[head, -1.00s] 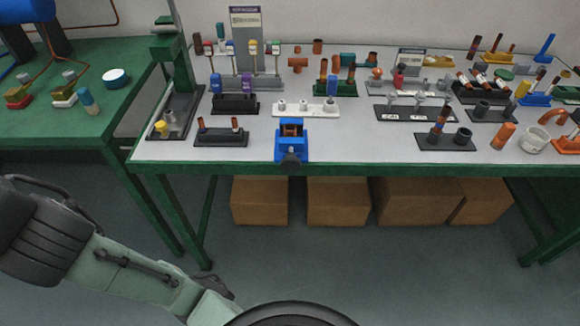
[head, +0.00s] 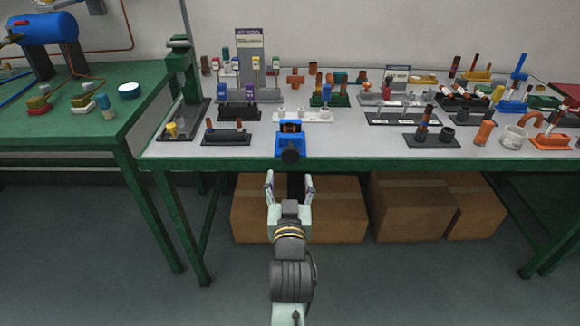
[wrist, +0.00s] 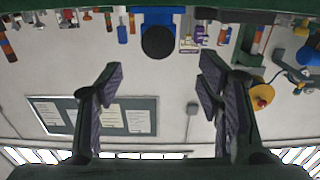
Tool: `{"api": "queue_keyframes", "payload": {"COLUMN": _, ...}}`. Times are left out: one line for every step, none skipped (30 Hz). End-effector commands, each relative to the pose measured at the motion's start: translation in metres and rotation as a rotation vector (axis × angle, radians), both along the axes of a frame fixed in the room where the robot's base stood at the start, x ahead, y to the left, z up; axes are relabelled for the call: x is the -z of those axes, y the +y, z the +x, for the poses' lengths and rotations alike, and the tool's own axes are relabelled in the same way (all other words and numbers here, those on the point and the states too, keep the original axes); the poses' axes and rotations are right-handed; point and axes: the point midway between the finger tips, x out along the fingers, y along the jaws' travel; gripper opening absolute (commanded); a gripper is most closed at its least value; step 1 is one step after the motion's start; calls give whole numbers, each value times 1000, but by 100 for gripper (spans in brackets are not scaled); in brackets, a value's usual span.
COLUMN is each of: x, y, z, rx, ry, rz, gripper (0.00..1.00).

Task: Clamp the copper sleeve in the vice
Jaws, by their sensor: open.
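The blue vice (head: 290,146) stands at the front edge of the grey bench top, with a dark round knob facing me. A brownish piece shows between its jaws, too small to identify. In the wrist view the vice (wrist: 158,18) is at the top centre. My gripper (head: 289,186) is open and empty, in front of the bench edge and below the vice in the picture. Its two fingers (wrist: 162,82) are spread wide in the wrist view. Several copper-coloured pieces stand on the bench, including one at the back (head: 313,69); I cannot tell which is the sleeve.
A black rack with two copper-topped pieces (head: 226,137) stands left of the vice, and a white rack (head: 304,116) behind it. A green press (head: 181,85) is further left. A dark rack (head: 432,141) stands right. Cardboard boxes (head: 410,207) sit under the bench.

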Motion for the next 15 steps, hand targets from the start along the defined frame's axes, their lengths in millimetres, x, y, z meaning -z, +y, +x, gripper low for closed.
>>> {"api": "queue_keyframes", "payload": {"x": 4, "y": -3, "z": 0, "rx": 7, "ry": 5, "rz": 0, "gripper": 61}}
{"api": "queue_keyframes", "payload": {"x": 5, "y": -4, "z": 1, "rx": 7, "ry": 7, "rz": -1, "gripper": 61}}
{"api": "queue_keyframes", "payload": {"x": 6, "y": -3, "z": 2, "rx": 6, "ry": 7, "rz": -1, "gripper": 61}}
{"api": "queue_keyframes", "payload": {"x": 6, "y": -3, "z": 3, "rx": 5, "ry": 5, "rz": -1, "gripper": 61}}
{"api": "queue_keyframes", "payload": {"x": 7, "y": -3, "z": 5, "rx": 4, "ry": 3, "rz": -1, "gripper": 61}}
{"api": "queue_keyframes", "payload": {"x": 8, "y": -3, "z": 7, "rx": 3, "ry": 3, "rz": -1, "gripper": 61}}
{"api": "queue_keyframes", "payload": {"x": 8, "y": -3, "z": 8, "rx": 2, "ry": 1, "rz": -2, "gripper": 61}}
{"api": "queue_keyframes", "payload": {"x": 9, "y": -2, "z": 10, "rx": 1, "ry": 1, "rz": -2, "gripper": 61}}
{"api": "queue_keyframes", "payload": {"x": 9, "y": -2, "z": 12, "rx": 0, "ry": -1, "rz": -3, "gripper": 61}}
{"api": "queue_keyframes", "payload": {"x": 10, "y": -2, "z": 14, "rx": 0, "ry": 0, "rz": -2, "gripper": 61}}
{"api": "queue_keyframes", "payload": {"x": 9, "y": -2, "z": 15, "rx": -1, "ry": -1, "rz": -2, "gripper": 61}}
{"api": "queue_keyframes", "payload": {"x": 9, "y": -2, "z": 17, "rx": -1, "ry": -1, "rz": -2, "gripper": 61}}
{"api": "queue_keyframes", "payload": {"x": 9, "y": -2, "z": 19, "rx": -1, "ry": -1, "rz": -3, "gripper": 61}}
{"api": "queue_keyframes", "payload": {"x": 9, "y": -2, "z": 20, "rx": -1, "ry": -2, "rz": -3, "gripper": 61}}
{"api": "queue_keyframes", "payload": {"x": 9, "y": -2, "z": 22, "rx": 0, "ry": -1, "rz": -2, "gripper": 61}}
